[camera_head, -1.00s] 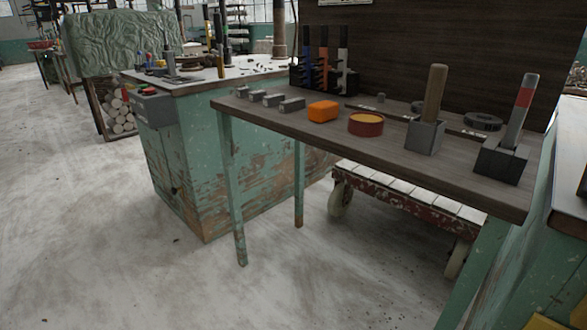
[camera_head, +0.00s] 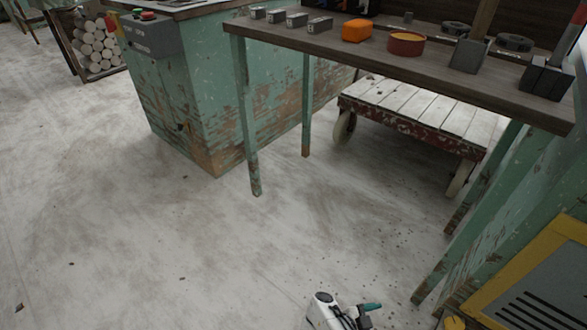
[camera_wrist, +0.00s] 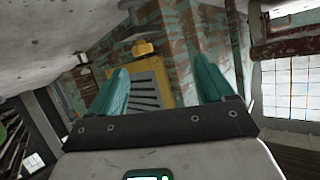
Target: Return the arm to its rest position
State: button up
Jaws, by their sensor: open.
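My gripper (camera_head: 368,313) shows at the bottom edge of the head view, with a white wrist part and teal fingers low over the pale floor. In the wrist view my gripper (camera_wrist: 160,82) has its two teal fingers spread wide apart with nothing between them. It is open and empty. Most of my arm is out of the head view.
A wooden table (camera_head: 440,85) on green legs holds an orange block (camera_head: 356,30) and a round tin (camera_head: 406,44). A slatted cart (camera_head: 420,105) stands under it. A yellow-framed vent panel (camera_head: 535,285) is at lower right. The floor (camera_head: 200,260) at left is mostly clear.

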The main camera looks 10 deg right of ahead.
jog(key=w+a+r+n+t+y, duration=0.2)
jog(key=w+r+n+t+y, duration=0.2)
jog(key=w+t, duration=0.35)
jog(key=w+a+r+n+t+y, duration=0.1)
jog(key=w+r+n+t+y, duration=0.3)
jog(key=w+t, duration=0.35)
jog(key=a+r+n+y, duration=0.5)
jog(key=a+n+y, duration=0.1)
jog(key=a+y, duration=0.1)
jog(key=s+a+n+g+y, duration=0.25)
jog(key=s+n+g, duration=0.35)
jog(key=s, duration=0.6)
jog(key=s+d+r+m+g+h, duration=0.15)
jog(key=s+d+r+g, duration=0.3)
jog(key=s, duration=0.65)
jog(key=s+d+r+g+h, duration=0.35)
jog(key=s+d, duration=0.25)
jog(key=s, duration=0.4)
notch_tip(320, 180, up, 37)
jog(key=p, duration=3.8)
jog(key=shift+w+a+y+p, duration=0.15)
jog(key=shift+a+y+p, duration=0.2)
jog(key=shift+p, duration=0.05)
